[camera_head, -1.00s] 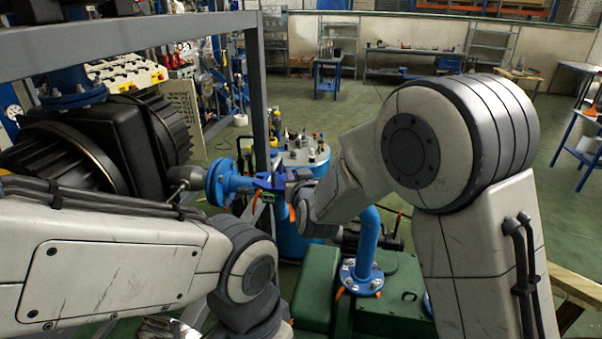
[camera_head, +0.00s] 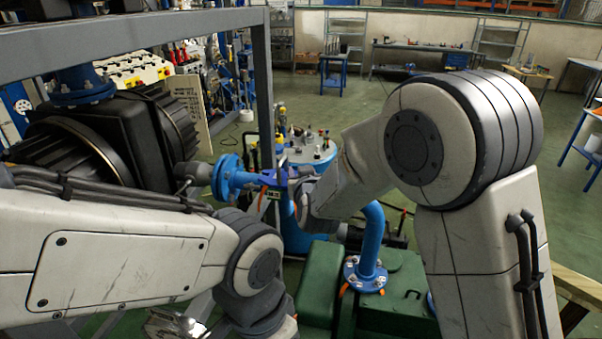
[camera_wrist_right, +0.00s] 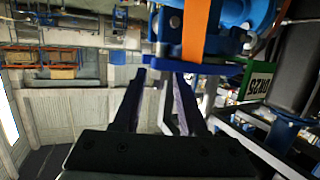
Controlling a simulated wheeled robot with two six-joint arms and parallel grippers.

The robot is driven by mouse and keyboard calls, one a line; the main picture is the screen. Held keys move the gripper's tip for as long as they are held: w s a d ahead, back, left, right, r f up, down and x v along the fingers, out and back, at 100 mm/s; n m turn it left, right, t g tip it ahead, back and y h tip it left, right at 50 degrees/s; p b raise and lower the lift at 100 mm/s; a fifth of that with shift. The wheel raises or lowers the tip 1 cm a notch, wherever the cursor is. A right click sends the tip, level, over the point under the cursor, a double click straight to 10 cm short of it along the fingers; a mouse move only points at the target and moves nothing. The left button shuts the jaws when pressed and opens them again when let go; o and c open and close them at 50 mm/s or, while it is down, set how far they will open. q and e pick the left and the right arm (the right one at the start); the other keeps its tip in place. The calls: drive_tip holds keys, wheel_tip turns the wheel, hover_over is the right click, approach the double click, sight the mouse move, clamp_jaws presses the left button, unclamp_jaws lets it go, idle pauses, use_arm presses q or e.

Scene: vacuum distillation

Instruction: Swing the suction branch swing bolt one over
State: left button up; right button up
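The blue suction branch (camera_head: 240,181) ends in a round flange beside the black machine in the head view. A blue clamp (camera_head: 282,176) with a green tag sits at its right end. The right wrist view shows bolt hardware (camera_wrist_right: 174,21) above a blue plate (camera_wrist_right: 203,68), with an orange strip and the green tag (camera_wrist_right: 262,85). I cannot tell for sure which part is swing bolt one. My right gripper (camera_wrist_right: 161,76) has its fingers apart just below the plate. A pale bar shows between them, and contact is unclear.
A grey frame post (camera_head: 264,90) stands beside the branch. A blue vessel (camera_head: 310,155) with fittings on its lid is behind. A blue pipe (camera_head: 372,245) rises from a green machine (camera_head: 400,290) below. Open floor lies beyond.

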drive_tip(key=b+v, duration=0.3)
drive_tip(key=v, duration=0.7)
drive_tip(key=shift+s, duration=0.25)
